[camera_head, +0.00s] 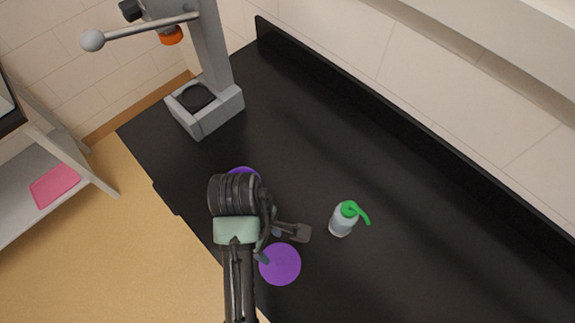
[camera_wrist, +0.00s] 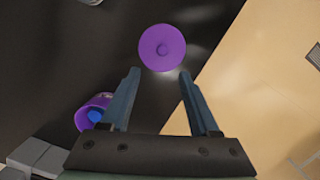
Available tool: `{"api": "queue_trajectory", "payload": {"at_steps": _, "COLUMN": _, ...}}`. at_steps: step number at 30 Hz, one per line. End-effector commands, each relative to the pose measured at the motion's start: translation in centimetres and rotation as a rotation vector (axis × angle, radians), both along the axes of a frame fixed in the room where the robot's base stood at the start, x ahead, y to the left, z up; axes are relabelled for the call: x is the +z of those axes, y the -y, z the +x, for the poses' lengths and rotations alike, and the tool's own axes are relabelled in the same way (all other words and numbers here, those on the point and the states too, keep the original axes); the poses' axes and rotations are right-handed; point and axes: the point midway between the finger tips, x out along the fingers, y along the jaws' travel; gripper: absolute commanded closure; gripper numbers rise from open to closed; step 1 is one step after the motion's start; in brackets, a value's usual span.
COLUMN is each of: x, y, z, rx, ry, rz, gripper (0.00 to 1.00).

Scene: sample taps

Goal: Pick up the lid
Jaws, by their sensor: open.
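The lid (camera_wrist: 162,47) is a round purple disc with a small knob at its middle, lying on the black counter. In the head view the purple disc (camera_head: 280,264) lies just below my gripper (camera_head: 283,246); its knob is hard to make out there. In the wrist view my gripper (camera_wrist: 158,73) is open and empty. The lid appears just beyond the fingertips, roughly centred between them. I cannot tell the height of the fingers above it.
A purple container (camera_wrist: 95,112) with something blue inside is beside the left finger. A purple item (camera_head: 243,170) is partly hidden behind my arm. A green-topped bottle (camera_head: 343,220) stands to the right. A grey machine (camera_head: 205,108) is at the back left; the counter's right side is clear.

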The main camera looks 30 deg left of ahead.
Motion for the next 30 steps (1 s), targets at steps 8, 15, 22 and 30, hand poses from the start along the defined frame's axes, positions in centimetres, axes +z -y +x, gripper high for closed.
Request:
{"api": "queue_trajectory", "payload": {"at_steps": 8, "x": -5.0, "y": 0.8, "z": -0.1, "rx": -0.003, "ry": -0.005, "rz": -0.002, "gripper": 0.38}}
{"api": "queue_trajectory", "payload": {"at_steps": 15, "x": -7.3, "y": 1.1, "z": 0.0, "rx": -0.003, "ry": 0.0, "rz": 0.0, "gripper": 0.38}}
{"api": "queue_trajectory", "payload": {"at_steps": 22, "x": -9.3, "y": 1.5, "z": 0.1, "rx": -0.003, "ry": -0.002, "rz": -0.001, "gripper": 0.38}}
{"api": "queue_trajectory", "payload": {"at_steps": 30, "x": -12.2, "y": 1.9, "z": 0.2, "rx": -0.003, "ry": 0.0, "rz": 0.001, "gripper": 0.38}}
